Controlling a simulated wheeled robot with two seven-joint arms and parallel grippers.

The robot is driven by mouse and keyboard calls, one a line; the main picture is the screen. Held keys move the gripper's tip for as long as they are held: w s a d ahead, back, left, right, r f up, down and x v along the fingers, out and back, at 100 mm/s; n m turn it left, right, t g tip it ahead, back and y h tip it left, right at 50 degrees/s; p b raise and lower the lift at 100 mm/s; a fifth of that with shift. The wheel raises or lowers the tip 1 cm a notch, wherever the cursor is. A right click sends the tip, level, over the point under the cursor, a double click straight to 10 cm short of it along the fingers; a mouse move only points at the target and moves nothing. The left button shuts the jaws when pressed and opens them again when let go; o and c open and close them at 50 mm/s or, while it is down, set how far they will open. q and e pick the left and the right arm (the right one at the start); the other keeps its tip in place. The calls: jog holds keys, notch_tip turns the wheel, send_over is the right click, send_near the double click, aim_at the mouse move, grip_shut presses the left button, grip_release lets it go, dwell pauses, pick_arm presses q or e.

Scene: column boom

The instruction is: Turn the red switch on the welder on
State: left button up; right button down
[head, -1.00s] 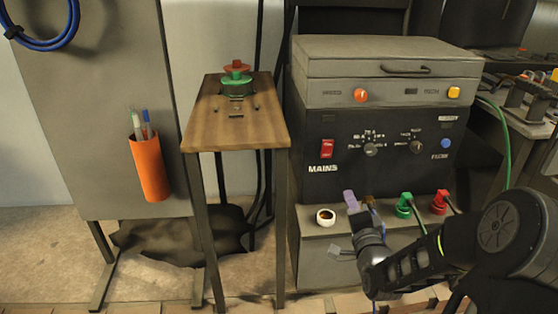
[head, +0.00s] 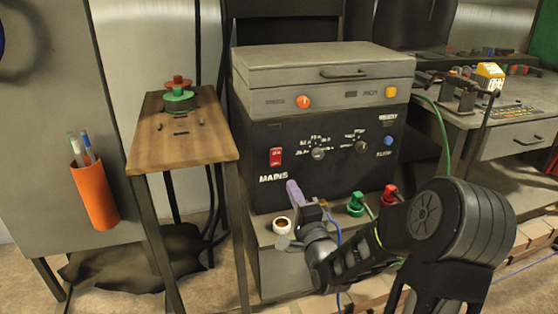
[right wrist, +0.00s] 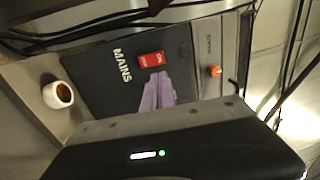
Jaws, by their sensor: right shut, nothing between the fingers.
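The welder (head: 250,138) has a grey top and a black front panel marked MAINS. Its red switch (head: 275,157) sits on the left of that panel, above the lettering. The switch also shows in the right wrist view (right wrist: 150,60), turned sideways, and I cannot tell which way it is set. My right gripper (head: 292,184) has purple fingers, shut and empty, below and slightly right of the switch. In the right wrist view the fingertips (right wrist: 158,74) point at the switch and look close to it; contact is unclear. My left gripper is out of view.
A white cup (head: 282,227) with brown contents stands on the ledge left of my right gripper. Green (head: 355,204) and red (head: 389,194) plugs with cables are to its right. A small wooden table (head: 185,145) stands left of the welder, and a workbench (head: 505,145) at the right.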

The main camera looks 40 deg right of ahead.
aim_at(276, 153)
jog(key=b+x, duration=0.1)
jog(key=x, duration=1.1)
jog(key=shift+w, duration=0.3)
jog(key=shift+w+d+r+p, duration=0.1)
jog(key=shift+r+p, duration=0.2)
jog(key=shift+p, duration=0.15)
jog(key=shift+w+r+g+p, duration=0.15)
jog(key=shift+r+g+p, duration=0.15)
jog(key=shift+p, duration=0.25)
jog(key=shift+d+f+b, duration=0.1)
jog(key=shift+f+b, duration=0.2)
jog(key=shift+f, duration=0.15)
